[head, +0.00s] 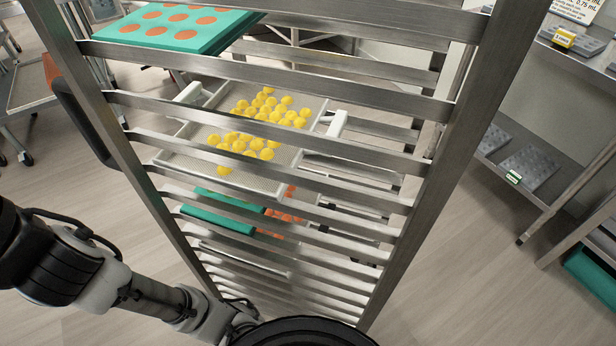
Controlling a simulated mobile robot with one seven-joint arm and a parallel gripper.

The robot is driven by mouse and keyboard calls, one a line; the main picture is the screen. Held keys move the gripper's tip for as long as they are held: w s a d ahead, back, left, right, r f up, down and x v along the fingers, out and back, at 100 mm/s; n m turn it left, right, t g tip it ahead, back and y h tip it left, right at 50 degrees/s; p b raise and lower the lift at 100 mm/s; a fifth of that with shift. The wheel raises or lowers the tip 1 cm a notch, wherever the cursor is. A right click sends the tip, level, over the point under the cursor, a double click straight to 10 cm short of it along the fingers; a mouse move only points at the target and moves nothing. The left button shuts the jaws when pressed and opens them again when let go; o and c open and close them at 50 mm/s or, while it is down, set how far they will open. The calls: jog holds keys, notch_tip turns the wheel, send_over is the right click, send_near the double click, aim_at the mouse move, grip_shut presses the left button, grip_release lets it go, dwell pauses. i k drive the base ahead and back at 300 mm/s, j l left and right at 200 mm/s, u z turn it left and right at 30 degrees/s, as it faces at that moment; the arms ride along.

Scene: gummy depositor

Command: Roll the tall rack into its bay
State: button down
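The tall rack (455,150) is a metal frame with many slatted runners and stands upright close in front of me, filling the middle of the head view. My arm reaches in from the lower left toward the rack's lower part. My gripper's fingers do not show. The rack's bay cannot be made out for certain.
A metal shelf unit (560,205) with grey moulds (530,168) stands at the right, and a teal item (592,275) lies low there. A wheeled cart (30,85) stands at the far left. Wood-look floor (430,290) is clear right of the rack.

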aim_at(503, 37)
jog(key=l, duration=0.5)
jog(key=k+l+u, duration=0.1)
jog(key=l, duration=0.35)
jog(key=k+l, duration=0.1)
jog(key=l, duration=0.35)
jog(key=l+u, duration=0.15)
jog(key=l, duration=0.35)
jog(key=l+u, duration=0.2)
jog(key=l, duration=1.4)
jog(key=k+j, duration=0.1)
jog(key=j, duration=0.4)
